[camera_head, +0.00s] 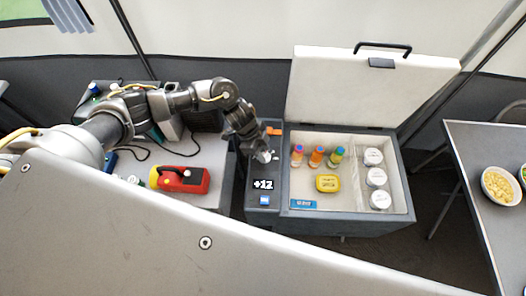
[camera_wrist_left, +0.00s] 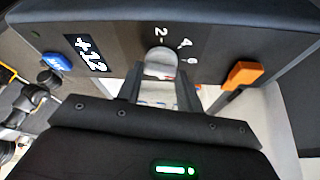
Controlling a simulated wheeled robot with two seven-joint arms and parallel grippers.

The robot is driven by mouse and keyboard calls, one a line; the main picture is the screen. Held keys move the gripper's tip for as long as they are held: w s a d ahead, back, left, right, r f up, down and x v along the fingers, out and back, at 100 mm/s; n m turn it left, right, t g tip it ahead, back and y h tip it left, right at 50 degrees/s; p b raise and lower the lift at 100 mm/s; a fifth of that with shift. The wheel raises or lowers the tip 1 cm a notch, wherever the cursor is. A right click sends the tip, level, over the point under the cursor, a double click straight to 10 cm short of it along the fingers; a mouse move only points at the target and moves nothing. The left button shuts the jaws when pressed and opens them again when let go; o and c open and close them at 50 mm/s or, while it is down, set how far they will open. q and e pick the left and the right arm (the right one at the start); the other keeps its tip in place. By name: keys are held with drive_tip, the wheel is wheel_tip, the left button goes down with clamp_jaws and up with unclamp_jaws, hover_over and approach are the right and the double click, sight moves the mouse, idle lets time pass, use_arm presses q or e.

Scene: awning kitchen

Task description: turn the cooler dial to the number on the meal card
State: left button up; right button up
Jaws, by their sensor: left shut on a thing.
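The cooler (camera_head: 350,222) stands open at centre right, with its control strip along its left side. The pale round dial (camera_wrist_left: 161,63) is on that strip, beside the printed marks 2, 4 and 6. A small display (camera_head: 263,184) reads +12; it also shows in the left wrist view (camera_wrist_left: 90,54). My left gripper (camera_head: 262,156) reaches down to the strip and is shut on the dial, with its fingers (camera_wrist_left: 163,84) on either side of it. The dial's pointer is hard to make out. I cannot make out a meal card. My right gripper is not in view.
An orange latch (camera_wrist_left: 240,75) is close beside my fingers. A blue button (camera_head: 264,200) is below the display. A red torch (camera_head: 182,179) lies on the left table.

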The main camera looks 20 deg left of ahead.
use_arm(q)
drive_tip(key=m+g+b, duration=0.1)
drive_tip(key=m, duration=0.2)
drive_tip(key=shift+w+f+b, duration=0.1)
drive_tip(key=shift+w+b, duration=0.1)
drive_tip(key=shift+b, duration=0.2)
drive_tip(key=shift+m+g+y+b, duration=0.3)
drive_tip(key=shift+m+g+b, duration=0.3)
drive_tip(key=shift+m+b, duration=0.65)
drive_tip(key=shift+m, duration=0.45)
drive_tip(key=o, duration=1)
drive_tip(key=shift+r, duration=0.2)
drive_tip(key=v, duration=1)
drive_tip(key=shift+w+a+r, duration=0.15)
drive_tip(key=shift+r, duration=0.15)
drive_tip(key=shift+f, duration=0.1)
